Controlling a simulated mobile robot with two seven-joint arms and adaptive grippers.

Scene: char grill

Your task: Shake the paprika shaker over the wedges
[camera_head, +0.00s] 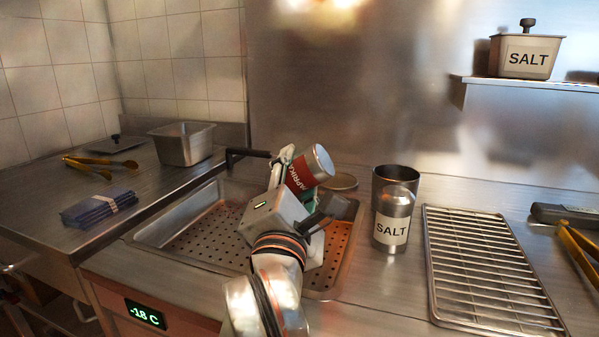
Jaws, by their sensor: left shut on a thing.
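The paprika shaker (307,170) has a red label and a silver end. It is tilted, with the silver end toward the upper right. My left gripper (294,186) is shut on it and holds it above the perforated steel pan (190,226). My left arm and gripper hide the middle of the pan. I cannot make out any wedges in the visible part of the pan. A reddish-orange tint shows on its right side; I cannot tell whether it is powder or reflection. My right gripper is not in view.
A salt shaker (391,229) stands right of the pan, before a dark steel cup (395,174). A wire rack (490,265) lies further right, near yellow-handled tongs (578,246). At left are a steel container (183,146), yellow tongs (88,166) and folded blue cloths (98,208).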

